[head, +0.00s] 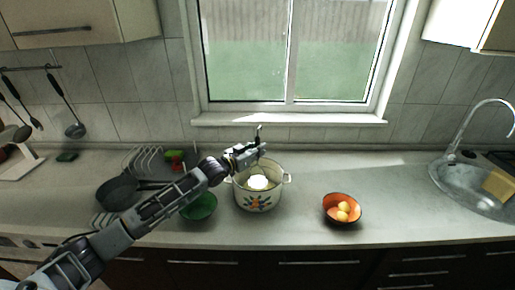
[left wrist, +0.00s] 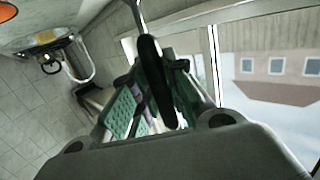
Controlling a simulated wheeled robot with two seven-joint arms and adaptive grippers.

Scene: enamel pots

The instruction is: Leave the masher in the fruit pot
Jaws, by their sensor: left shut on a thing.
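The cream enamel fruit pot (head: 257,201), with painted fruit on its side and two side handles, stands upright on the counter. My left gripper (head: 257,149) is above the back of the pot. It is shut on the masher's dark handle (head: 259,131), which points upward. In the left wrist view the handle (left wrist: 154,75) runs between the green finger pads of my left gripper (left wrist: 155,95). A pale round shape shows inside the pot; I cannot tell what it is. The masher's lower end is not clearly visible. My right gripper is out of view.
A green bowl (head: 199,206) stands just left of the pot, under my left arm. An orange bowl (head: 329,208) with yellow fruit stands to the right. A dark pan (head: 116,193) is at the left, the sink (head: 450,182) at the far right. Counter right of the orange bowl is clear.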

